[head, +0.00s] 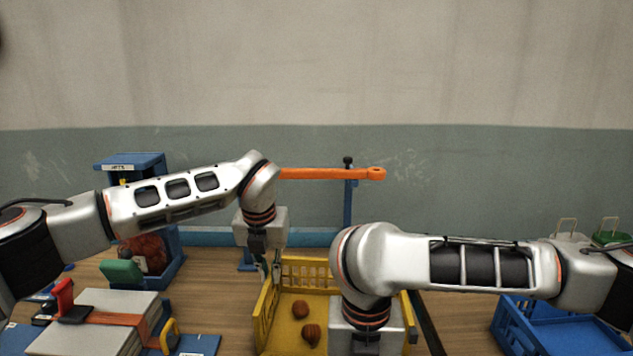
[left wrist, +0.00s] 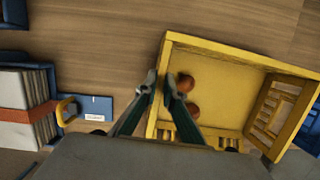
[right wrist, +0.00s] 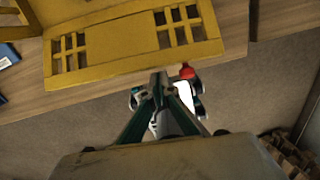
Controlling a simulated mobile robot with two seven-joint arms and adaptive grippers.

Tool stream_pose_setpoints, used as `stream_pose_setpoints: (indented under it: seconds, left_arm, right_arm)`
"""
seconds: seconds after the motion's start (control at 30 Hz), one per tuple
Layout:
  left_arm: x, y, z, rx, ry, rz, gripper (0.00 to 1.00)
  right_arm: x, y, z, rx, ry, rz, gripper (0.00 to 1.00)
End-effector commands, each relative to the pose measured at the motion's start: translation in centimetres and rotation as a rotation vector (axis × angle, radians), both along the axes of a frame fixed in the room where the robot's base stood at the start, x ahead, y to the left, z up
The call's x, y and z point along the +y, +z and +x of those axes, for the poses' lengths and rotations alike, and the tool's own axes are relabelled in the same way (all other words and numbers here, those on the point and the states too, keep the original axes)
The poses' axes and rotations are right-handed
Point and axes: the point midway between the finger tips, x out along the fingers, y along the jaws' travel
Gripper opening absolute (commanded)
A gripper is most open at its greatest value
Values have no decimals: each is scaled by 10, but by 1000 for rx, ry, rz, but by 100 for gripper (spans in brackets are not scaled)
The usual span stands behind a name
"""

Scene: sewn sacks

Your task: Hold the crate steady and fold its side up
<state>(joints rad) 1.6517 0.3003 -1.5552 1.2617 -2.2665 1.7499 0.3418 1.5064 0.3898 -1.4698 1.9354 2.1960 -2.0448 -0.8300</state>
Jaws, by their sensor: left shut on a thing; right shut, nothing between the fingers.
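The yellow crate (head: 262,318) stands on the table with two round brown things (head: 311,334) in it. Its far and left walls stand up, and a slotted wall (left wrist: 271,117) also shows in the left wrist view. My left gripper (head: 270,272) points down and is shut on the crate's left wall, with one finger on each side (left wrist: 167,78). My right gripper (right wrist: 160,82) is shut and empty, just beyond that panel's outer edge. In the head view its fingers are hidden.
An orange bar (head: 335,173) on a blue post is behind the crate. A blue crate (head: 515,325) is at the right.

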Motion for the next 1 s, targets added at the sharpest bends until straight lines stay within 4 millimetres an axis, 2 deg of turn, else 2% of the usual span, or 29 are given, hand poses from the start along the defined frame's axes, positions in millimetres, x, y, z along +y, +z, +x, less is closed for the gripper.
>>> stream_pose_setpoints:
  seconds: [0.2,0.57,1.0]
  left_arm:
    - [0,1,0,-2,0,0,0]
    - [0,1,0,-1,0,0,0]
    - [0,1,0,0,-1,-1,0]
  right_arm:
    - [0,-8,0,1,-2,1,0]
    - [0,-7,1,1,-2,1,0]
    - [-2,3,19,-2,-2,0,0]
